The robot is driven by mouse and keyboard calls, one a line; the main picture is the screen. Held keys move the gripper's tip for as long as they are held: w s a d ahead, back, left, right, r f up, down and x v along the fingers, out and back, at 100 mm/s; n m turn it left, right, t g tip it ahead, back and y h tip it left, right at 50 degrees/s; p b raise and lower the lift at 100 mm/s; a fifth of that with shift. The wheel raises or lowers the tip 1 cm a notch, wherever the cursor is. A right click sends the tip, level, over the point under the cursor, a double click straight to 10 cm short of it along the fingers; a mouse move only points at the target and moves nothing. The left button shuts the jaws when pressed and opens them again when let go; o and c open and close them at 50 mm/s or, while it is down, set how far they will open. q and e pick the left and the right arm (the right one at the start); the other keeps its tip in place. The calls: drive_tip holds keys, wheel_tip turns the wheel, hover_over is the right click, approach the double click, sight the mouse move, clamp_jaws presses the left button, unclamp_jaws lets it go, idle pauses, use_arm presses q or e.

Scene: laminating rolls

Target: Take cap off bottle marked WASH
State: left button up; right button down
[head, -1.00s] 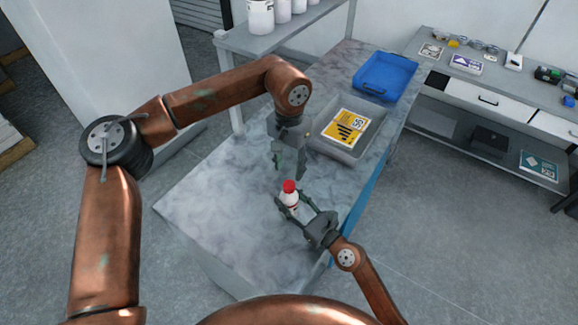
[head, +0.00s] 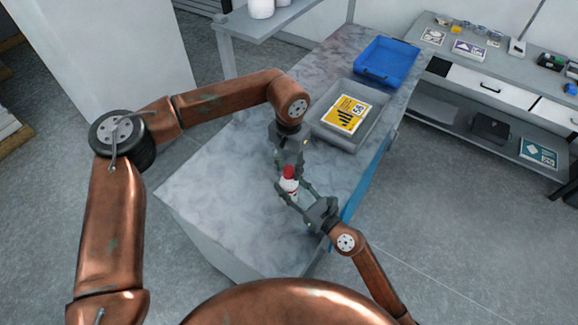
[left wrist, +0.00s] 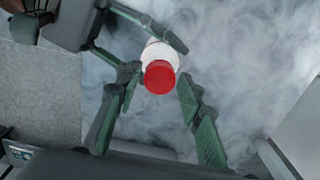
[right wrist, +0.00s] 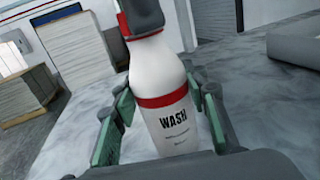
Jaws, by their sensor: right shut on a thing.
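A white bottle with a red cap stands upright on the grey marbled bench (head: 215,195). The right wrist view shows the bottle (right wrist: 166,98) with a red band and a label reading WASH. My right gripper (head: 292,190) is shut around the bottle's body, one finger on each side. My left gripper (head: 289,166) points down from above at the red cap (head: 288,172). In the left wrist view its green-padded fingers are apart, with the cap (left wrist: 159,77) between their tips and no clear contact. In the right wrist view a dark finger hides much of the cap.
A grey tray (head: 330,142) holding a yellow sign (head: 348,114) is farther back on the bench. A blue tray (head: 400,58) stands behind it. A shelf (head: 265,28) with white containers is at the back left. The bench's left part is clear.

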use_arm(q)
clamp_jaws()
drive_tip(key=n, duration=0.3)
drive_tip(key=shift+n, duration=0.3)
drive_tip(key=n, duration=1.3)
drive_tip(key=shift+n, duration=0.4)
drive_tip(key=n, duration=1.1)
drive_tip(key=shift+r+n, duration=0.1)
drive_tip(key=shift+n, duration=0.3)
drive_tip(key=n, duration=2.5)
drive_tip(key=shift+w, duration=0.1)
